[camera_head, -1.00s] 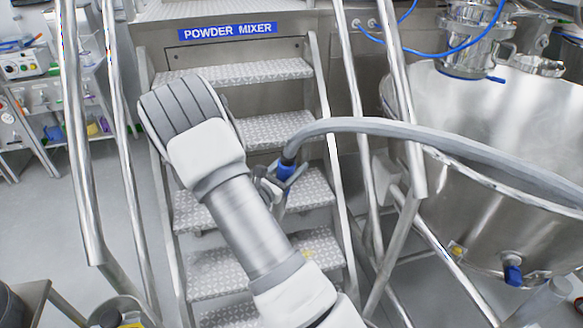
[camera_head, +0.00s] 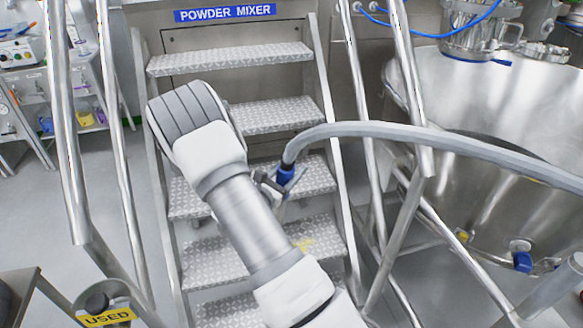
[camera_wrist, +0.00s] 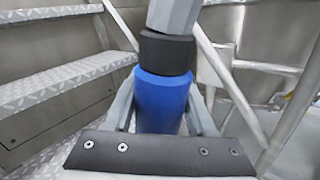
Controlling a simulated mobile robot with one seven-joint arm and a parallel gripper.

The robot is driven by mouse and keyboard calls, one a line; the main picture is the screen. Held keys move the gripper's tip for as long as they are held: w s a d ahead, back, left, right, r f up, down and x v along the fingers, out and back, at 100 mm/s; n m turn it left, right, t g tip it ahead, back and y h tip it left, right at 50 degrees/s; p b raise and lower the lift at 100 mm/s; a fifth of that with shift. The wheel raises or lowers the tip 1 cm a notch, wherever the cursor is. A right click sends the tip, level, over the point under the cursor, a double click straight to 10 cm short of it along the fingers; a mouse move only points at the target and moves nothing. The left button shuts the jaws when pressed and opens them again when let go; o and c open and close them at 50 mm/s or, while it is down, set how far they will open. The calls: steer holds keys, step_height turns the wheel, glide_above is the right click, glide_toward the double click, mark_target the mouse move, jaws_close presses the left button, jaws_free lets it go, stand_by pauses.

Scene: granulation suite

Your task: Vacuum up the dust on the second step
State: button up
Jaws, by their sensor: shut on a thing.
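My gripper (camera_head: 285,182) is shut on the blue grip (camera_head: 287,175) of a vacuum hose end. In the wrist view this blue grip (camera_wrist: 160,100) stands between the fingers, with a black collar and grey hose above it. The grey hose (camera_head: 420,132) arcs away to the right. A yellow dust patch (camera_head: 304,245) lies on a lower tread (camera_head: 225,262) of the metal stairs, below my gripper in the picture. The hose end is apart from the patch. Its lower tip is small in the head view and hidden in the wrist view. My forearm covers part of the treads.
Metal handrails (camera_head: 112,150) flank the stairs on both sides. A large steel bowl (camera_head: 480,100) stands at the right. A yellow "USED" label (camera_head: 107,317) is at the lower left.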

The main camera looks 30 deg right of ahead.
steer(key=shift+r, duration=0.1)
steer(key=s+d, duration=0.2)
steer(key=d, duration=0.6)
steer(key=s+d+b, duration=0.1)
steer(key=s+d, duration=0.1)
steer(key=d, duration=0.6)
steer(key=shift+s, duration=0.3)
stand_by(0.7)
steer(key=shift+a, duration=0.1)
stand_by(0.6)
step_height(320, 180, up, 8)
steer(key=p, duration=0.6)
stand_by(0.5)
